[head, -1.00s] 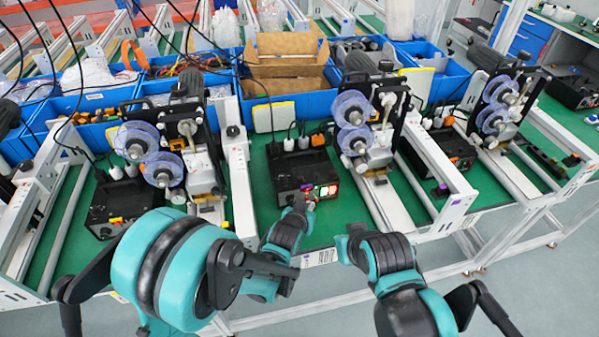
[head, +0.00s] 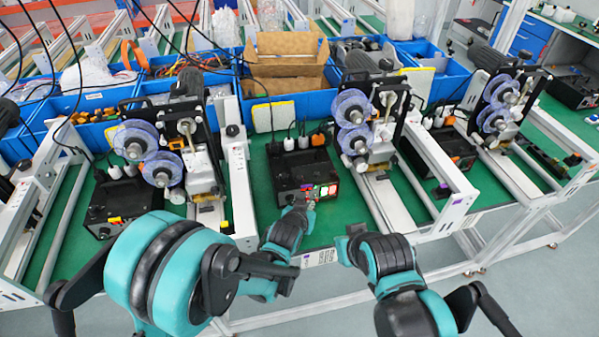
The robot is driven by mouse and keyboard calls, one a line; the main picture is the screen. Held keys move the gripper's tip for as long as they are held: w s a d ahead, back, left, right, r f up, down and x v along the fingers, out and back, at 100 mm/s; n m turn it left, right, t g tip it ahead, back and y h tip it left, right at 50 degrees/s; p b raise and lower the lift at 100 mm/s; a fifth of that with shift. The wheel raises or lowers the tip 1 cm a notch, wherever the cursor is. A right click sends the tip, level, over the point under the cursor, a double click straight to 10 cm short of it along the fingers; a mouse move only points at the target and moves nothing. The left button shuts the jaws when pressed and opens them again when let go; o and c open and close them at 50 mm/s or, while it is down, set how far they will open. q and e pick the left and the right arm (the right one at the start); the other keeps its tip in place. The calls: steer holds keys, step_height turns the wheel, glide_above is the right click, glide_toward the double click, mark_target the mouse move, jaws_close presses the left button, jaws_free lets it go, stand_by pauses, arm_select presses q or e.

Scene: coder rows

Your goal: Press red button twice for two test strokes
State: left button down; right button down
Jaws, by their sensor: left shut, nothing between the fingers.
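A black control box (head: 298,172) stands on the green bench top in the middle of the head view. Its front panel carries a small red button (head: 308,193), a lit display and other small controls. My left gripper (head: 304,207) is shut and empty, with its tips right at the lower front of the panel. I cannot tell whether they touch the button. My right gripper (head: 347,240) is at the bench's front edge, to the right of the box; its fingers are too small and dark to read.
Coder machines with clear purple reels (head: 353,108) stand left and right of the box on metal rails. Blue bins (head: 292,106) and a cardboard box (head: 286,60) are behind it. A strip of green bench (head: 335,210) in front of the box is free.

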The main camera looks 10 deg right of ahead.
arm_select(q)
steer(key=shift+s+d+b, duration=0.1)
steer(key=shift+s+b, duration=0.5)
steer(key=shift+s, duration=2.45)
